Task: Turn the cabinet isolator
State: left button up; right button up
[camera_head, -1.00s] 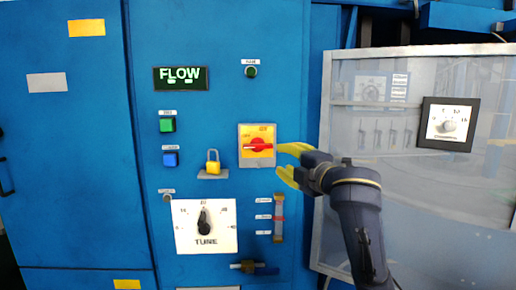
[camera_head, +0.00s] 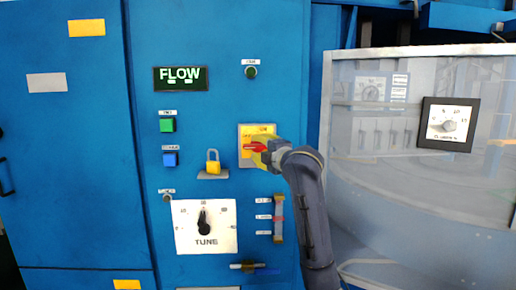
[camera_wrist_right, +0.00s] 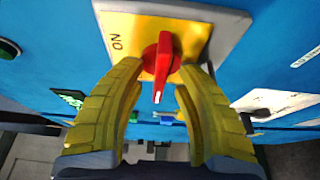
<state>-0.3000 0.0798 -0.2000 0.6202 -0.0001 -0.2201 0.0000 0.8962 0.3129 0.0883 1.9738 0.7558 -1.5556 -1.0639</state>
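The cabinet isolator is a red rotary handle (camera_wrist_right: 160,62) on a yellow plate (camera_wrist_right: 122,35) marked ON, mounted on a blue cabinet front. In the head view the red handle (camera_head: 256,147) lies roughly level, partly covered by my right gripper (camera_head: 262,152). In the right wrist view my right gripper (camera_wrist_right: 160,88) has its two yellow fingers apart, one on each side of the red handle. A gap shows between the fingers and the handle, so it is open around it. My left gripper is in no view.
A yellow padlock (camera_head: 213,164) on a small shelf sits left of the isolator. A TUNE dial (camera_head: 205,227) and a sight gauge (camera_head: 278,220) are below. Green (camera_head: 167,125) and blue (camera_head: 170,159) buttons are further left. A clear panel (camera_head: 400,200) stands at the right.

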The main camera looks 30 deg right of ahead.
jog(key=shift+w, duration=0.6)
grip_shut()
